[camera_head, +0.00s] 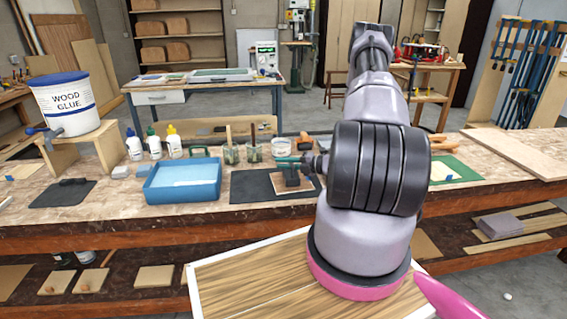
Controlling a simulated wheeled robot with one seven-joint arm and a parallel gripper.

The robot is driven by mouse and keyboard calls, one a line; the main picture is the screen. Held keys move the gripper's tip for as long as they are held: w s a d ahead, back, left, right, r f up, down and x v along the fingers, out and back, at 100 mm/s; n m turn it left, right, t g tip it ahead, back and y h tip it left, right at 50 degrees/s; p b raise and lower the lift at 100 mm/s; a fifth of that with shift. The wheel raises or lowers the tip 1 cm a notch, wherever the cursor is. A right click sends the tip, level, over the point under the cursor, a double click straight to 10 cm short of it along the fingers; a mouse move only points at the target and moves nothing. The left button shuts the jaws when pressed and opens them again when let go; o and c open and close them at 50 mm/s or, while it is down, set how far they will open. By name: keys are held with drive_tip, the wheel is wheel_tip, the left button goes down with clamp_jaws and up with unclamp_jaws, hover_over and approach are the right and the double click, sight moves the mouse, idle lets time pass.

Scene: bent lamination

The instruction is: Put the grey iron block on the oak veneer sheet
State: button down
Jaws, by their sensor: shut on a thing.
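A small dark grey block (292,178), which looks like the grey iron block, is at the middle of the bench. My gripper (291,164), with teal parts showing, is at the top of the block and shut on it. My arm comes in from the right and hides part of the gripper. A small brown wood sheet (281,190), probably the oak veneer sheet, lies directly under the block on a dark mat (248,187). I cannot tell whether the block touches the sheet or is just above it.
A blue tray (182,194) stands left of the mat. Glue bottles (153,143), glass jars (231,153) and a white tub (281,147) stand behind. A wood glue bucket (70,103) is on a stand at left. A green mat (462,170) lies right of my arm.

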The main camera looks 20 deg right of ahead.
drive_tip(key=c, duration=0.8)
unclamp_jaws()
